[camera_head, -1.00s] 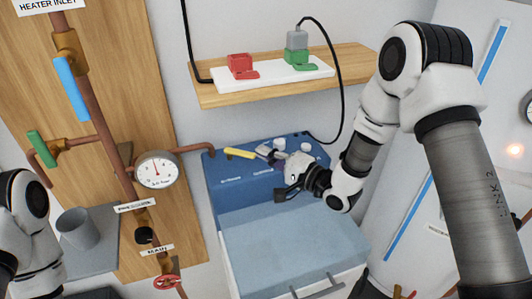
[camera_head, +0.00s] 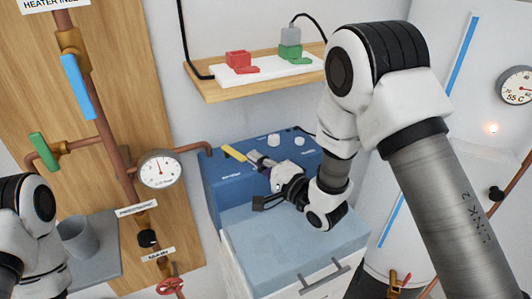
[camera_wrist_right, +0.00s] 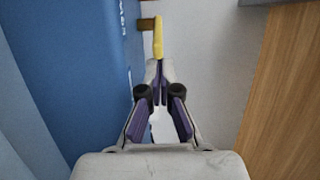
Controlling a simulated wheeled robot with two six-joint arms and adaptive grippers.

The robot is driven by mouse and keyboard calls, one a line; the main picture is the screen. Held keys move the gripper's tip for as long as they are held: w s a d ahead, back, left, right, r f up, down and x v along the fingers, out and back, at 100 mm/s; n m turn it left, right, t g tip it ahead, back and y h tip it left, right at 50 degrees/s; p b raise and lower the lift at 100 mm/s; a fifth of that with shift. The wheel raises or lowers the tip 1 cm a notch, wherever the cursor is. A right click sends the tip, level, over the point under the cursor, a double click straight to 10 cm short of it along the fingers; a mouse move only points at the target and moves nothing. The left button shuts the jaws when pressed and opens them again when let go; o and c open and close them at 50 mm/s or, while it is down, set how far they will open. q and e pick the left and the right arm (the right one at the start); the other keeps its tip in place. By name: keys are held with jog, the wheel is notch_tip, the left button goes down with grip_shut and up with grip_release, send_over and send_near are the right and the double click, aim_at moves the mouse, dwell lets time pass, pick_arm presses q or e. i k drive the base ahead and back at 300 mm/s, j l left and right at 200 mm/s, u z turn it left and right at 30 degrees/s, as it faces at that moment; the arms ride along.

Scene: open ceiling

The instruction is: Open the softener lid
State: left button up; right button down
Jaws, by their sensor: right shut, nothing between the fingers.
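The softener (camera_head: 212,184) is a blue box in the middle of the head view. Its light-blue lid (camera_head: 275,244) lies flat over the front part and looks closed. A yellow lever (camera_head: 233,153) sits at the softener's back left; it also shows in the right wrist view (camera_wrist_right: 158,36). My right gripper (camera_head: 252,156) is shut and empty, above the softener's rear panel, fingertips close to the lever's end. In the wrist view the shut fingertips (camera_wrist_right: 157,66) point at the lever; whether they touch cannot be told. My left arm shows at the left edge, its gripper out of view.
Left is a wooden board with copper pipes and a gauge (camera_head: 160,168). A grey mug (camera_head: 76,237) stands lower left. A white tank is at right.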

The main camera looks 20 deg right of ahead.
aim_at(350, 248)
jog(key=k+j, duration=0.3)
jog(key=k, duration=0.6)
